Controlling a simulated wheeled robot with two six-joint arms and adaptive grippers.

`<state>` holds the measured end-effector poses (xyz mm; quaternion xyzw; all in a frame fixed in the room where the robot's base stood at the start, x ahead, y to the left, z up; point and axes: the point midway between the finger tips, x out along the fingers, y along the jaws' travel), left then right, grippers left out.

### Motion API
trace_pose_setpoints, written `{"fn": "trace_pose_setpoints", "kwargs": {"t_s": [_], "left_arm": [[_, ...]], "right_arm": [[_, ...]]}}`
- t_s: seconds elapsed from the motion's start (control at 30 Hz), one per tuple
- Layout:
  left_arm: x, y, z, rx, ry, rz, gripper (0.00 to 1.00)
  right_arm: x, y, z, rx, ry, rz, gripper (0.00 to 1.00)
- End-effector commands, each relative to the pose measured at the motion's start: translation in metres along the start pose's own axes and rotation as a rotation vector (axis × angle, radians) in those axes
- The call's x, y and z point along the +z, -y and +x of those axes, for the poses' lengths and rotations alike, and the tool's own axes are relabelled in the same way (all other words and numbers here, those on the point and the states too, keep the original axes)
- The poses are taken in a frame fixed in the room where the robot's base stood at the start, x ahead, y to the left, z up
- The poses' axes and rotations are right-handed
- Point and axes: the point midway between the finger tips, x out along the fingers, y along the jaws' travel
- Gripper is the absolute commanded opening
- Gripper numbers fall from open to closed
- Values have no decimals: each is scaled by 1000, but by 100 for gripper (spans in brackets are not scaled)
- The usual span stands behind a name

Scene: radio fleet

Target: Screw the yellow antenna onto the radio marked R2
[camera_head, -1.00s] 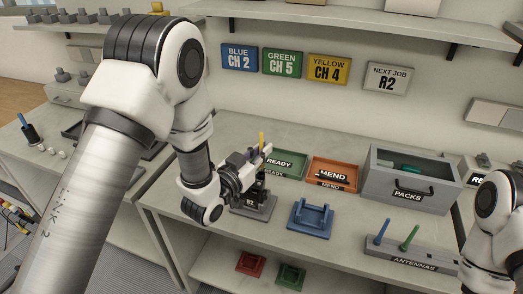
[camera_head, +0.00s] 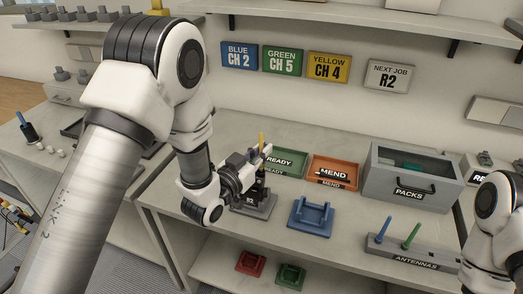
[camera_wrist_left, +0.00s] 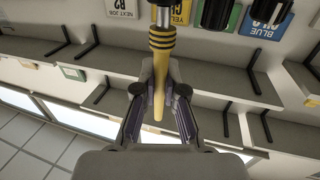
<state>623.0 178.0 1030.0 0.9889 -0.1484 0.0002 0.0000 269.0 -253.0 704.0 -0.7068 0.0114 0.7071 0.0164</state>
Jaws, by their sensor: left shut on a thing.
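My left gripper (camera_head: 261,157) is shut on the yellow antenna (camera_head: 262,138), which stands upright above the radio marked R2 (camera_head: 259,187). The dark radio sits in a grey stand with an R2 label (camera_head: 266,210), partly hidden by my gripper. In the left wrist view the yellow antenna (camera_wrist_left: 160,65) with black bands lies between the fingers of my left gripper (camera_wrist_left: 158,88). Its metal end (camera_wrist_left: 163,16) points to the top edge. Whether that end is seated in the radio cannot be told. My right gripper is out of view.
A green READY tray (camera_head: 298,153) and an orange MEND tray (camera_head: 348,165) lie behind. A blue stand (camera_head: 311,214) is to the right. Farther right are a grey PACKS box (camera_head: 455,190) and an ANTENNAS rack (camera_head: 432,252) with blue and green antennas.

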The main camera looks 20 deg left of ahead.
Motion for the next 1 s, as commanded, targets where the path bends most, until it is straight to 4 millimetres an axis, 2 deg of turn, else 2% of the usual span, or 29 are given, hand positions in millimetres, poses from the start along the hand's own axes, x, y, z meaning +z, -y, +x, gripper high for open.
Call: {"fn": "trace_pose_setpoints", "kwargs": {"t_s": [0.5,0.6,0.9,1.0], "left_arm": [[14,0,0,0,0,0,0],[13,0,0,0,0,0,38],[13,0,-1,0,0,0,39],[14,0,-8,-1,3,-1,39]], "right_arm": [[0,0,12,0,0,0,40],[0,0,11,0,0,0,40],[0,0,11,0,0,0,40],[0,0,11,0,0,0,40]]}}
